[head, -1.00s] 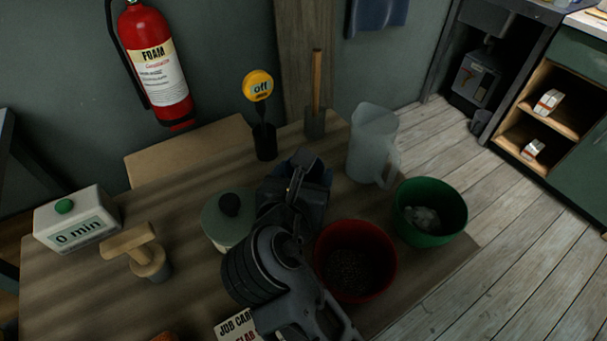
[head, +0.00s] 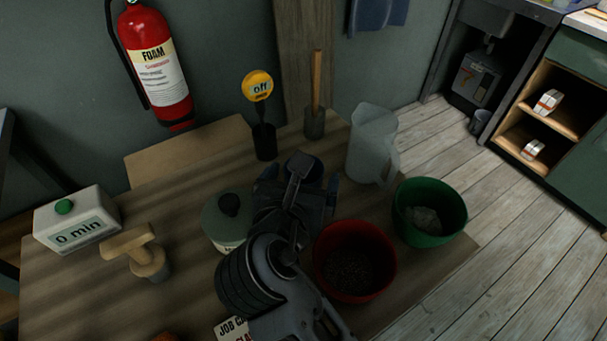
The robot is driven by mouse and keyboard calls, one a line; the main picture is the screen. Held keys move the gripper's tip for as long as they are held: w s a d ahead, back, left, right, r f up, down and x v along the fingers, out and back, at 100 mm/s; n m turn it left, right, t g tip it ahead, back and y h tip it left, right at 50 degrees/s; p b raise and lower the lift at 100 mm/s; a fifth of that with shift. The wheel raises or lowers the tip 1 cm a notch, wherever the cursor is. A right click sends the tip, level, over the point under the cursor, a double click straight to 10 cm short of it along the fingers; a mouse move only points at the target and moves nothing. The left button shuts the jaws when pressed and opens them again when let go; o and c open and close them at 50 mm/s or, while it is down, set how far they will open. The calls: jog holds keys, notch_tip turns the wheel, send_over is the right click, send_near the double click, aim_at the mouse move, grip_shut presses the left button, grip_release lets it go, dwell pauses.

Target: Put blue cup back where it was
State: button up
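The blue cup (head: 316,170) is dark and stands upright on the wooden table, its rim showing just beyond my gripper. Most of its body is hidden behind my gripper. My gripper (head: 300,182) reaches over the table from the front, with its fingers spread to the left and right of the cup. The fingers look open, with the cup between or just beyond them; contact is hard to see.
A lidded green-grey pot (head: 222,222) is close on the left, a red bowl (head: 355,285) and a green bowl (head: 440,238) on the right. A translucent jug (head: 370,145), a dark holder with a yellow "off" sign (head: 264,140) and a wooden-handled tool (head: 316,110) stand behind.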

jog(key=v, duration=1)
jog(key=shift+s+r, duration=0.15)
jog(key=shift+s, duration=0.25)
